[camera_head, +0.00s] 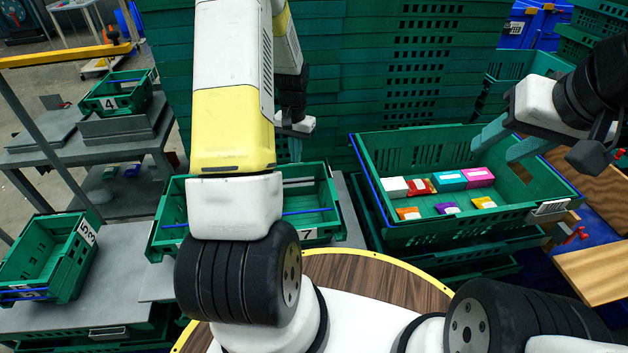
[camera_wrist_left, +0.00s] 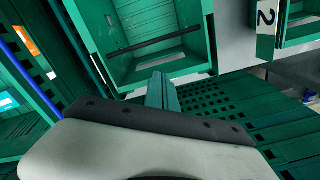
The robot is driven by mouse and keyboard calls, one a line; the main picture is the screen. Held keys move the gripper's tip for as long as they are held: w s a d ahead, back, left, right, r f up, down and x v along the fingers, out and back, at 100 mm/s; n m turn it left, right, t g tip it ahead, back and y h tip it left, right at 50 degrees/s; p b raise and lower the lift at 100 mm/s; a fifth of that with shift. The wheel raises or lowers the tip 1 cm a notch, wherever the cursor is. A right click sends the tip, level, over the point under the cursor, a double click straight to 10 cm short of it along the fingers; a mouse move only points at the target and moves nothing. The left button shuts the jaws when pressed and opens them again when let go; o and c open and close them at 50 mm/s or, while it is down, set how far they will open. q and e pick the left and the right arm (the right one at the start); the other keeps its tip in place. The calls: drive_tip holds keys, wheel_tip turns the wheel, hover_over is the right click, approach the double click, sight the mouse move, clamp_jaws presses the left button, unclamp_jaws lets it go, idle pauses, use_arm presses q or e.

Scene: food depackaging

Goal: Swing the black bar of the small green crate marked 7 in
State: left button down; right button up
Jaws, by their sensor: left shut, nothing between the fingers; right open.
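The small green crate marked 7 (camera_head: 325,228) stands centre-left in the head view, largely hidden behind my left arm. Its label shows low on its near side. A blue bar runs along its near edge. In the left wrist view, a green crate (camera_wrist_left: 197,62) shows a thin black bar (camera_wrist_left: 150,44) across its opening; its number is not visible there. My left gripper (camera_head: 295,150) is shut and empty at the crate's far side. Its fingertips (camera_wrist_left: 160,78) show just outside the crate wall in the wrist view. My right gripper (camera_head: 508,140) is open over the large crate.
The large green crate (camera_head: 455,228) at right holds several small coloured boxes. Small crates marked 4 (camera_head: 118,92) and 5 (camera_head: 65,262) stand at left. Stacked green crates (camera_head: 400,60) form a wall behind. A label marked 2 (camera_wrist_left: 265,18) shows in the wrist view.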

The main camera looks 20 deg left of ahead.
use_arm(q)
wheel_tip(320, 180, up, 7)
drive_tip(key=shift+w+a+f, duration=0.15)
drive_tip(key=shift+w+f, duration=0.05)
drive_tip(key=shift+w, duration=0.15)
idle(0.5)
drive_tip(key=s+d+r+t, duration=0.2)
drive_tip(key=s+d+r, duration=0.25)
drive_tip(key=r, duration=0.45)
drive_tip(key=s+d+r+t, duration=0.1)
drive_tip(key=s+d+r, duration=0.2)
drive_tip(key=s+r, duration=0.4)
drive_tip(key=s+d+r+t+h, duration=0.1)
drive_tip(key=s+d+r, duration=0.2)
drive_tip(key=s, duration=0.3)
drive_tip(key=s+d+r+t+h, duration=0.1)
drive_tip(key=s+d+r+t, duration=0.1)
drive_tip(key=s, duration=0.5)
drive_tip(key=shift+s+d+r, duration=0.15)
drive_tip(key=shift+d+r, duration=0.4)
drive_tip(key=shift+r, duration=0.35)
